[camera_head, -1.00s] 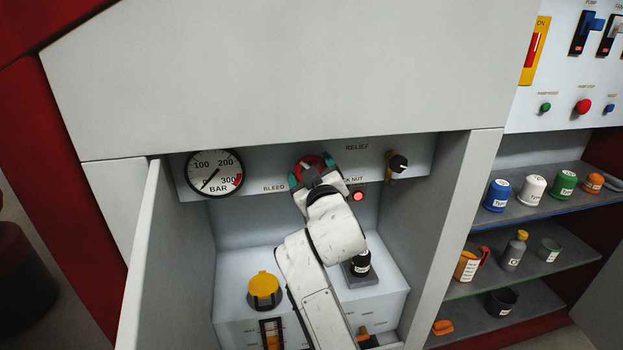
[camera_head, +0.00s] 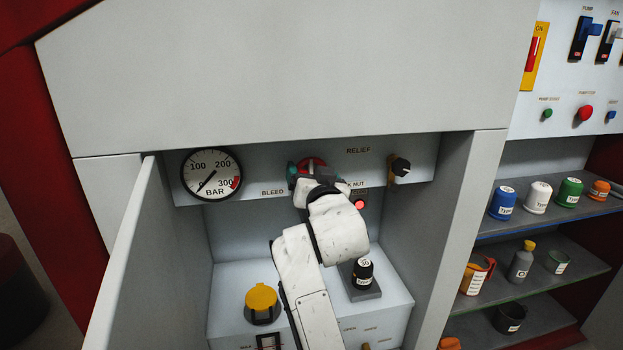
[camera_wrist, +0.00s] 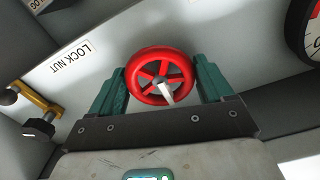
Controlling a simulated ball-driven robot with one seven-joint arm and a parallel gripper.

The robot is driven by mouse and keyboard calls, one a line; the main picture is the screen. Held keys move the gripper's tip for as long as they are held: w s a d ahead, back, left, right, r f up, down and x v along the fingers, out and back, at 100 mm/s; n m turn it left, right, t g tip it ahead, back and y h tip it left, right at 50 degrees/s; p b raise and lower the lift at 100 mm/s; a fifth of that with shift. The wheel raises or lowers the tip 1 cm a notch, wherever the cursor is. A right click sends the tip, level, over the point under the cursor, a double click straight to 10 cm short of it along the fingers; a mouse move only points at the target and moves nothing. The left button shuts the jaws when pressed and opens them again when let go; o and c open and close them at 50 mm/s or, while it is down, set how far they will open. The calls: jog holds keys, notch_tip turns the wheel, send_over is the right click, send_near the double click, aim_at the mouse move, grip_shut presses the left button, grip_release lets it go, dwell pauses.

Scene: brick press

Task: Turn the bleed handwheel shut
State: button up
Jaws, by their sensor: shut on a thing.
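The red bleed handwheel (camera_head: 312,164) is mounted on the panel inside the open bay, right of the BLEED label. In the wrist view the spoked red wheel (camera_wrist: 160,75) sits between the two teal fingers, with a pale spindle or handle at its middle. My gripper (camera_wrist: 162,78) is shut on the wheel, one finger at each side of the rim. In the head view my gripper (camera_head: 305,172) is mostly hidden behind my white wrist, with a little teal showing at the left of the wheel.
A pressure gauge (camera_head: 211,174) is left of the wheel, its needle pointing lower left. The black-knobbed relief valve (camera_head: 400,168) and a lit red lamp (camera_head: 359,204) are to the right. A yellow-capped filler (camera_head: 262,298) and a black bottle (camera_head: 362,270) stand below. The bay's side walls are close.

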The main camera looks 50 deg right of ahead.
jog(key=shift+f, duration=0.15)
dwell(0.3)
jog(key=o, duration=0.9)
jog(key=shift+o, duration=0.2)
jog(key=v, duration=1)
jog(key=shift+s+a, duration=0.3)
